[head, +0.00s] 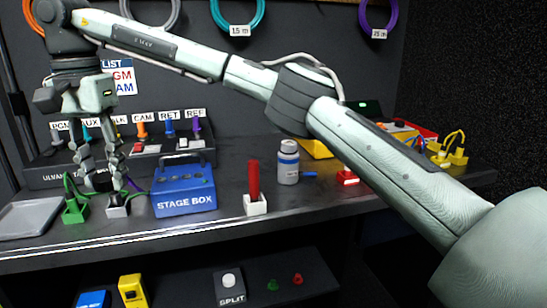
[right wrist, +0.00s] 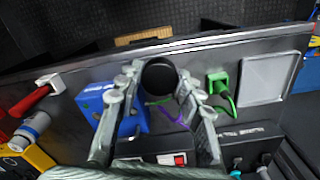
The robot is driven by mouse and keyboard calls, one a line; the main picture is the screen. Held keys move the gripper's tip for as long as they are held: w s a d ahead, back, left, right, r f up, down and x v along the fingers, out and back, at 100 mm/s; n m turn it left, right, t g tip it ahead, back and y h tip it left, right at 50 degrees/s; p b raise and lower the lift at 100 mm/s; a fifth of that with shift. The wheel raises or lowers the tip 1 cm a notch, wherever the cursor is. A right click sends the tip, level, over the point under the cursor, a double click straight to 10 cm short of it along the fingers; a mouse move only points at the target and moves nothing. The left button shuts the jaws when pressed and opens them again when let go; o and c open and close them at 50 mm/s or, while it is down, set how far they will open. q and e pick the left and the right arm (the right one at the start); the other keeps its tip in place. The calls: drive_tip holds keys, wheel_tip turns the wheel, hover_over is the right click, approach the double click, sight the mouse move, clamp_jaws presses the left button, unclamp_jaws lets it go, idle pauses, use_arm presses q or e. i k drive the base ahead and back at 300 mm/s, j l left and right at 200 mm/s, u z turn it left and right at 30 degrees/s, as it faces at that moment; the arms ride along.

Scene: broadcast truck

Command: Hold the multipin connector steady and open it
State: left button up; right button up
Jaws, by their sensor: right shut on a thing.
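A dark round piece, which looks like the multipin connector (head: 98,181), is between the fingertips of my right gripper (head: 101,176) in the head view. In the right wrist view it is a black cylinder (right wrist: 158,76) seen nearly end-on, with the fingers of my right gripper (right wrist: 157,84) closed against its two sides. My right arm crosses the head view from lower right to upper left, and the gripper points down to the bench. I cannot tell whether the connector is open or closed. My left gripper is not in view.
The blue stage box (head: 184,199) stands just right of the gripper. A white-grey block (head: 117,208) and a green block (head: 75,213) are in front, with green and purple cables near. A grey tray (head: 30,218) lies left. A red stick (head: 254,178) and bottle (head: 288,164) stand right.

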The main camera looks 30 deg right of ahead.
sight(288, 173)
drive_tip(key=i+l, duration=0.1)
drive_tip(key=l, duration=0.25)
drive_tip(key=i+l, duration=0.15)
drive_tip(key=l, duration=0.15)
drive_tip(key=i+l, duration=0.1)
drive_tip(key=l, duration=0.25)
drive_tip(key=i+l, duration=0.1)
drive_tip(key=l, duration=0.25)
